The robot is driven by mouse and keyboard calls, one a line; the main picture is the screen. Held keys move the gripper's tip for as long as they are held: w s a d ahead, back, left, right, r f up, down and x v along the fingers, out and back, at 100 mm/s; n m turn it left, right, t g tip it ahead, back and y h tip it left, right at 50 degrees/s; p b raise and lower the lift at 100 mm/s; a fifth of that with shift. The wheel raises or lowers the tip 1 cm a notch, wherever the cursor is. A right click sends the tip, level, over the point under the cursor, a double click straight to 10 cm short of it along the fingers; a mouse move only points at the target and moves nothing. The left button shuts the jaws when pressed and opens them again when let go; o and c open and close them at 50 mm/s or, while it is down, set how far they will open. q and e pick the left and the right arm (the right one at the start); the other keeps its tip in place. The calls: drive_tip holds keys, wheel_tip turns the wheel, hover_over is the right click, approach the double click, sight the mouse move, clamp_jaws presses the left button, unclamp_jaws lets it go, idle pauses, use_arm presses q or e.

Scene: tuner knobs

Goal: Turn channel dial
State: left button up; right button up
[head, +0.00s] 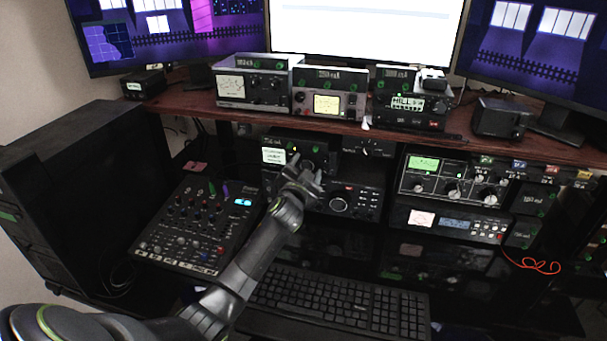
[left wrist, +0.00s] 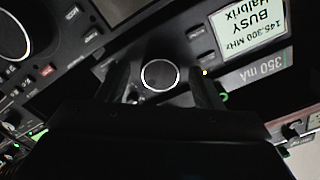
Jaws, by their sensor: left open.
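The radio with a lit white screen (head: 273,156) stands on the middle shelf below the red-brown desk top. In the left wrist view its screen (left wrist: 252,33) appears upside down and reads BUSY, 145.300 MHz. A round black dial with a pale ring (left wrist: 160,75) sits on this radio's front, beside the screen. My left gripper (head: 304,178) is in front of this radio and hides part of its face. In the left wrist view its open fingers (left wrist: 158,82) appear on either side of the dial; I cannot tell whether they touch it. My right gripper is not in view.
Below is another radio with a large knob (head: 338,205). A mixer (head: 195,222) lies left of my arm, and a keyboard (head: 335,303) lies in front. More equipment (head: 453,180) stands at right, with a loose red cable (head: 540,267). Monitors stand above.

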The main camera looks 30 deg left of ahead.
use_arm(q)
drive_tip(key=v, duration=1.7)
drive_tip(key=shift+s+d, duration=0.15)
idle(1.2)
